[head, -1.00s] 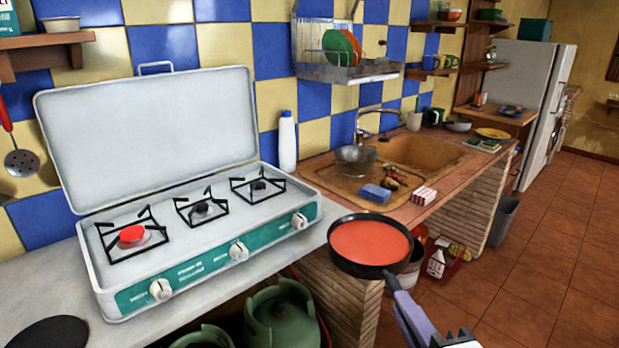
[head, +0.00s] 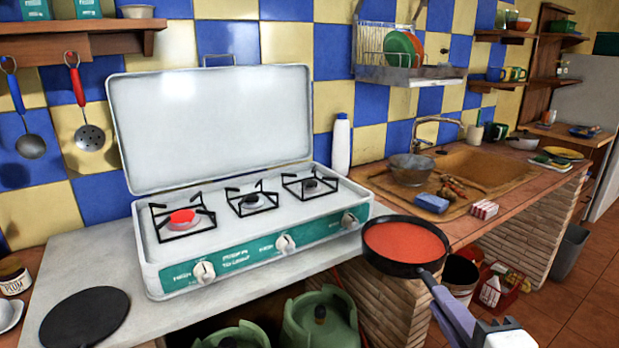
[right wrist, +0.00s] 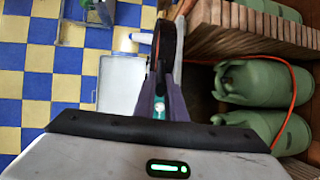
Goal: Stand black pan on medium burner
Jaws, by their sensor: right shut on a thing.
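The black pan (head: 405,246), with a red-orange inside, is held level in the air in front of the counter, right of the stove. My right gripper (head: 447,297) is shut on its handle. In the right wrist view the pan (right wrist: 169,45) shows edge-on beyond the gripper fingers (right wrist: 160,105). The white and teal camping stove (head: 250,246) stands on the counter with its lid up. It has three burners in a row: left (head: 182,218), whose centre glows red, middle (head: 250,202) and right (head: 310,187). None bears anything. My left gripper is out of view.
A white bottle (head: 341,145) stands behind the stove's right end. A black round disc (head: 84,319) lies on the counter at front left. The sink (head: 485,170) is at right. Green gas bottles (head: 320,318) stand below the counter.

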